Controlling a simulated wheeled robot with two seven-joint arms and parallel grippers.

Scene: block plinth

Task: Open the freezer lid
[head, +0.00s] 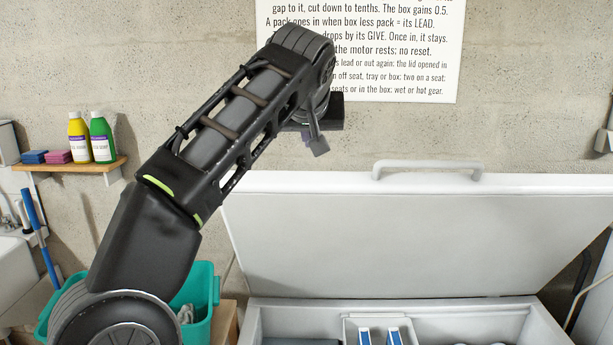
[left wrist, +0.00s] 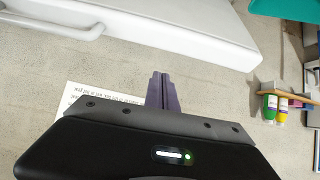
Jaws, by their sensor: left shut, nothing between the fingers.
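The white freezer lid (head: 420,235) stands raised and tilted back against the wall side in the head view. Its handle (head: 427,165) is on its top edge. Below it the freezer (head: 540,325) is open, and part of its inside shows. My left gripper (head: 318,146) is up above the left part of the lid, left of the handle and apart from it. In the left wrist view its fingers (left wrist: 161,92) are shut together and empty. The lid (left wrist: 190,28) and handle (left wrist: 60,26) also show there, clear of the fingers. My right gripper is in neither view.
A white tray (head: 350,325) with blue-and-white packs (head: 393,337) sits inside the freezer. A teal bin (head: 205,275) stands left of it. A wooden shelf (head: 75,165) holds bottles and sponges. A printed sign (head: 420,60) hangs on the wall behind my left arm.

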